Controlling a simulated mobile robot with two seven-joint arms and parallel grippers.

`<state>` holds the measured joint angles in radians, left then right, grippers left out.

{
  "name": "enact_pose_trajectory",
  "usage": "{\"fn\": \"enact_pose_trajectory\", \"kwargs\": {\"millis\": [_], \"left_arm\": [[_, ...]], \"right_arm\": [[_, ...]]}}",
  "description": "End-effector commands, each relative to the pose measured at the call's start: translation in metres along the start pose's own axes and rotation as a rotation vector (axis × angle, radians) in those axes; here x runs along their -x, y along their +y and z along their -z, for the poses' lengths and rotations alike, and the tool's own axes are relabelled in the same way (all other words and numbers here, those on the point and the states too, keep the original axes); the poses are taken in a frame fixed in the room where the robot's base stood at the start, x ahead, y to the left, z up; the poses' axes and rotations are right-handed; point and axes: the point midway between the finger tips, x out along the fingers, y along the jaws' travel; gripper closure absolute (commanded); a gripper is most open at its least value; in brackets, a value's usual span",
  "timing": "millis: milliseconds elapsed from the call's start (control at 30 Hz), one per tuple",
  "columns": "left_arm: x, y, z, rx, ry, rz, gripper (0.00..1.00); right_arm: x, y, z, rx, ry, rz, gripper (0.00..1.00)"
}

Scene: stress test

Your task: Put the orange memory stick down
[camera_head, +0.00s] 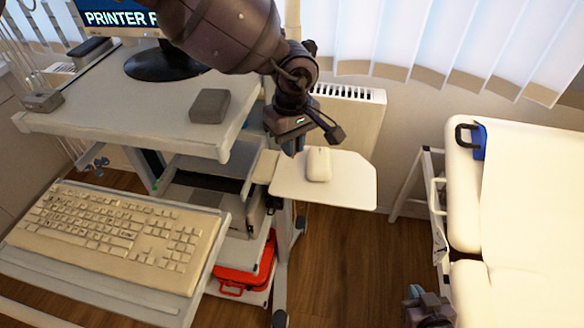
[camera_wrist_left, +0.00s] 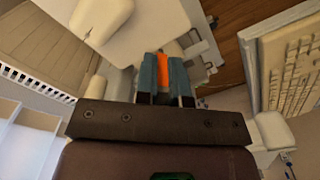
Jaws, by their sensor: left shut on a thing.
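The orange memory stick (camera_wrist_left: 163,70) is held between the teal fingers of my left gripper (camera_wrist_left: 163,82) in the left wrist view. In the head view my left gripper (camera_head: 299,148) points down at the left edge of the small white mouse tray (camera_head: 350,190); the stick is hidden there. In the left wrist view the tray (camera_wrist_left: 150,25) lies beyond the fingertips; I cannot tell whether the stick touches it.
A cream mouse (camera_head: 319,164) sits on the tray, close to my left gripper. The cart's top shelf (camera_head: 150,110) holds a monitor and a dark grey block (camera_head: 209,106). A keyboard (camera_head: 105,232) lies on a lower shelf. A padded couch (camera_head: 530,220) stands at the right.

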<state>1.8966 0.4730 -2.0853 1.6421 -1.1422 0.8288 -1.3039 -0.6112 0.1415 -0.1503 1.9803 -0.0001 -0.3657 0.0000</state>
Motion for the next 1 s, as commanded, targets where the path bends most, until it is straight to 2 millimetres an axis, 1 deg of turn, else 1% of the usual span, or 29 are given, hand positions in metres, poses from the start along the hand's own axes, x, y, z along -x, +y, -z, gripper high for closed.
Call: {"fn": "enact_pose_trajectory", "kwargs": {"millis": [33, 133, 200, 467, 700, 800, 1000], "left_arm": [[-0.01, 0.0, 0.0, -0.001, 0.0, 0.002, 1.0], [-0.026, 0.0, 0.0, -0.001, 0.0, 0.001, 1.0], [-0.033, 0.0, 0.0, -0.001, 0.001, 0.0, 1.0], [-0.049, 0.0, 0.0, -0.001, 0.0, 0.002, 1.0], [-0.079, 0.0, 0.0, 0.0, 0.001, 0.0, 1.0], [-0.083, 0.0, 0.0, -0.001, 0.001, -0.001, 1.0], [-0.083, 0.0, 0.0, 0.0, 0.001, -0.001, 1.0]], "right_arm": [[0.0, 0.0, 0.003, 0.0, 0.002, 0.0, 1.0], [0.0, 0.0, 0.005, 0.001, 0.005, 0.001, 1.0], [0.0, 0.0, 0.006, 0.001, 0.007, 0.001, 1.0], [0.0, 0.0, 0.009, 0.001, 0.01, 0.001, 1.0], [0.002, 0.0, 0.011, 0.001, 0.009, 0.001, 1.0], [0.002, 0.001, 0.01, 0.001, 0.008, 0.001, 1.0], [0.003, 0.001, 0.006, 0.0, 0.002, 0.0, 1.0]]}}
